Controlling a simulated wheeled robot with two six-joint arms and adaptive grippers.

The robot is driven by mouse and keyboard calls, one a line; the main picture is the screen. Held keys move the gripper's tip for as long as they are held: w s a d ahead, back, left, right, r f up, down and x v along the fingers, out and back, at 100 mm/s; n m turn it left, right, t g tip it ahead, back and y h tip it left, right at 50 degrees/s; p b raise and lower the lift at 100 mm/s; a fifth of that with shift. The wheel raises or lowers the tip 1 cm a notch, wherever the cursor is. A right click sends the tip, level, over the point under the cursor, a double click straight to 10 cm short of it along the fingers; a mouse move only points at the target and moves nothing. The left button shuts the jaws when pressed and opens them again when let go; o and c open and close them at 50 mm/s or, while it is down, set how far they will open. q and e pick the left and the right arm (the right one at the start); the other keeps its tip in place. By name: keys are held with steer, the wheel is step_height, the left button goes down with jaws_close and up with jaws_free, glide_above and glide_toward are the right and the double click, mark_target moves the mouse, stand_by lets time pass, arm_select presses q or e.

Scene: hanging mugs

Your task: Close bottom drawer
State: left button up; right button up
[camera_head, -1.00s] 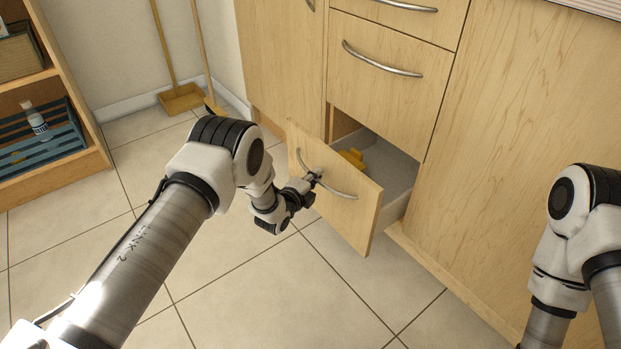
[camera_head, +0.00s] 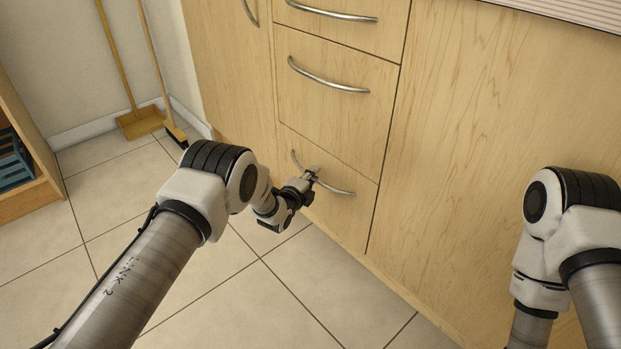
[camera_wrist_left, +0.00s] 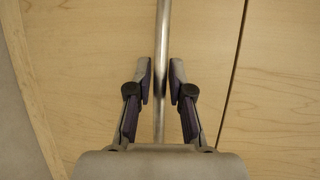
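The bottom drawer (camera_head: 345,218) sits in the wooden cabinet with its front looking flush with the panels around it. Its curved metal handle (camera_head: 338,189) crosses the front. My left gripper (camera_head: 311,176) is at the left part of this handle. In the left wrist view, the two fingers of my left gripper (camera_wrist_left: 161,82) lie close on either side of the handle bar (camera_wrist_left: 162,30), with hardly any gap. The drawer's inside is hidden. My right arm is at the right of the head view, but its gripper is out of view.
Two closed drawers stand above, the middle one (camera_head: 330,105) and the top one (camera_head: 345,27). A broom and dustpan (camera_head: 140,122) lean at the back wall. A wooden shelf (camera_head: 30,200) is at the far left. The tiled floor (camera_head: 240,300) before the cabinet is clear.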

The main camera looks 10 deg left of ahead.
stand_by(0.3)
arm_select(q)
steer(key=v, duration=1.2)
